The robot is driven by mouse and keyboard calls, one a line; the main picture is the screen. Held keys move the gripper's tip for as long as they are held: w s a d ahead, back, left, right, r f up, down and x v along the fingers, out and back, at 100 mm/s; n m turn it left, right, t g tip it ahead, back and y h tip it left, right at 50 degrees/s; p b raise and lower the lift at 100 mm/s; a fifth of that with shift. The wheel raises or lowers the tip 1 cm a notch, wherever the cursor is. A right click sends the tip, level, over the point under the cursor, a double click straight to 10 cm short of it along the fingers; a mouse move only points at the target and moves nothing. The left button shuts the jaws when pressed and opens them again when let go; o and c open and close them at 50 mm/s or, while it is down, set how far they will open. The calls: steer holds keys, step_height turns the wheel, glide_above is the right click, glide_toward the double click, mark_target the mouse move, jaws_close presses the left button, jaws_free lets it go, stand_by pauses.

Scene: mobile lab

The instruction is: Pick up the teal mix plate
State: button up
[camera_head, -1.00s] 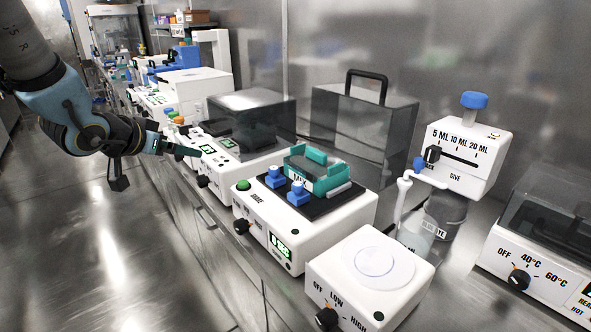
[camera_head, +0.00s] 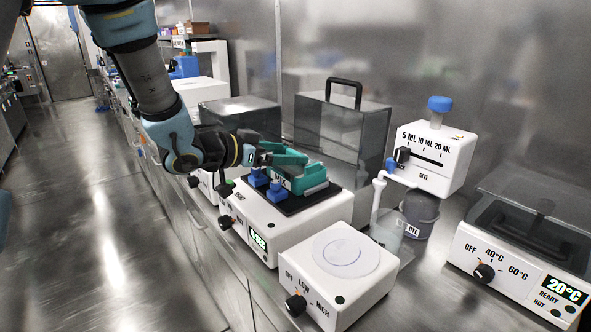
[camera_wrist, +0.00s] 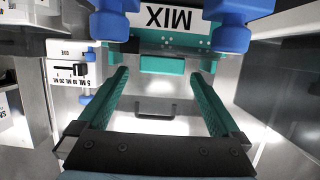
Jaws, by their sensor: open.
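The teal mix plate (camera_head: 313,179) sits on the dark top of the white shaker, between blue knobs (camera_head: 275,191). In the wrist view, the mix plate (camera_wrist: 170,43) lies just past my fingertips, with its white MIX label upside down. My gripper (camera_head: 287,157) is over the back left side of the plate, partly hiding it. In the wrist view, my gripper (camera_wrist: 160,76) has its two teal fingers wide apart, with nothing between them. I cannot tell whether a fingertip touches the plate.
The shaker (camera_head: 313,220) stands on the steel bench beside a white heater (camera_head: 337,262) with a round plate. Behind it is a dark box with a handle (camera_head: 343,92). A dispenser (camera_head: 436,150) and a 20°C bath (camera_head: 500,262) stand to the right.

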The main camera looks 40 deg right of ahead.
mark_target(293, 153)
steer(key=x, duration=0.3)
steer(key=shift+w+d+f+p, duration=0.1)
steer(key=shift+d+p, duration=0.15)
steer(key=shift+p, duration=0.05)
steer(key=c, duration=1.4)
